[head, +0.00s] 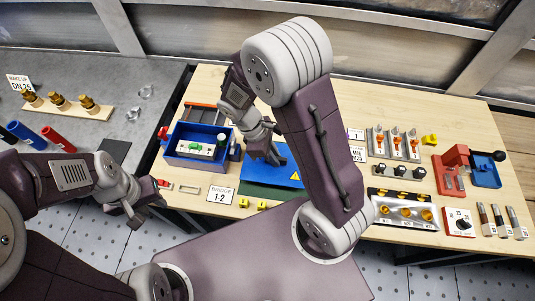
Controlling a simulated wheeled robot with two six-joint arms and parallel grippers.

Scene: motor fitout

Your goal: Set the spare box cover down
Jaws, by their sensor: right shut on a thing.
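The box cover is a blue plate (289,180) with a yellow warning triangle. It lies flat, or nearly so, at the middle of the wooden table, over a dark green mat (250,190). My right gripper (276,157) reaches down onto the cover's upper part and is shut on it; its arm hides the cover's right side. I cannot tell whether the cover touches the mat. An open blue box (184,160) with a pale green terminal block (196,149) inside stands just left of the cover. My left gripper (144,212) hangs empty off the table's left front corner; its jaw opening is unclear.
A "1-2" sign (221,195) and yellow blocks (262,204) stand at the front edge. Right of my arm are a rack with orange-tipped parts (396,144), a tray of brass parts (405,212) and a red vice-like fixture (452,170). A grey bench (115,130) is at left.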

